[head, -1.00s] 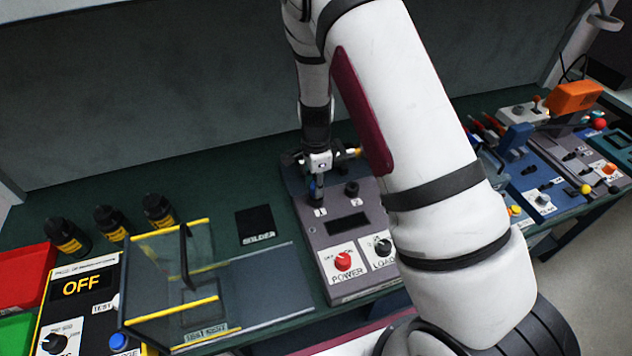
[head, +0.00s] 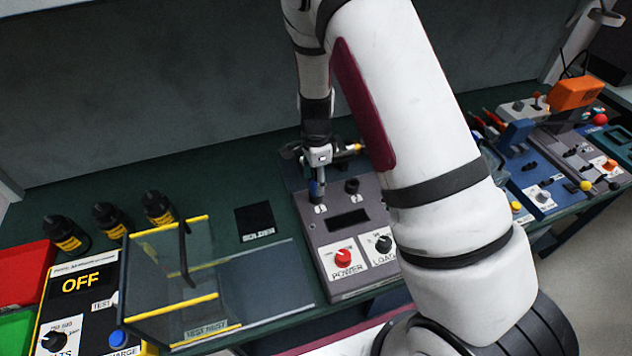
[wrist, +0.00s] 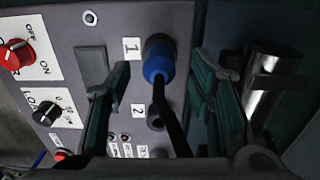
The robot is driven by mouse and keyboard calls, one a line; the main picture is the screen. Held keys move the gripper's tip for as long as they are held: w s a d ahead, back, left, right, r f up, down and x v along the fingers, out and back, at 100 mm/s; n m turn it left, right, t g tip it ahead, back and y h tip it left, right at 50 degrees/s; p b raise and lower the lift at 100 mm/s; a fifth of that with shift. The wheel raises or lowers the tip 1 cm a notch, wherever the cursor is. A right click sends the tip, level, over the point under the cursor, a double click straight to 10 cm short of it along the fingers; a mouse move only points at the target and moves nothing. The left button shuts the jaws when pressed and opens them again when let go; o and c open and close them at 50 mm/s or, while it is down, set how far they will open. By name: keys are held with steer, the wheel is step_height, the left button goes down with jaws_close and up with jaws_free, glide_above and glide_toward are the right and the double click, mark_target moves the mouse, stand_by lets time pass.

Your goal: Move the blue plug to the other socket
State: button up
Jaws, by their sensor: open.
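The blue plug (wrist: 158,66) sits in the socket labelled 1 on the grey panel, with its dark cable running toward my wrist. It also shows in the head view (head: 317,190), under my gripper. The other socket (wrist: 155,118), labelled 2, is empty; in the head view it is the dark round socket (head: 352,187) to the right of the plug. My gripper (wrist: 161,64) is open, one finger on each side of the plug, with gaps showing between fingers and plug. In the head view my gripper (head: 318,172) points down over the panel and its fingertips are hard to make out.
The grey panel (head: 316,240) has a red POWER knob (head: 343,258) and a black LOAD knob (head: 384,244). A clear-walled test nest (head: 165,250) stands to the left. A metal cylinder (wrist: 270,75) is close to the right finger in the wrist view.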

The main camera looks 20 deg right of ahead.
step_height(320, 180, up, 10)
steer(key=shift+r, duration=0.2)
stand_by(1.0)
step_height(320, 180, up, 17)
steer(key=n+t+y, duration=0.1)
steer(key=n+t, duration=0.1)
steer(key=n, duration=0.6)
glide_above(316, 180)
steer(key=s+a, duration=0.1)
steer(key=s, duration=0.8)
steer(key=s+r+n+t, duration=0.1)
steer(key=s+r+n, duration=0.3)
steer(key=s, duration=0.4)
steer(key=s+d+r+n+t+h, duration=0.1)
steer(key=s+r+n+t, duration=0.1)
steer(key=s+n, duration=0.4)
steer(key=shift+s+r+t+b, duration=0.3)
steer(key=shift+s+r+b, duration=0.15)
steer(key=shift+s+r, duration=0.5)
steer(key=shift+s+f, duration=0.1)
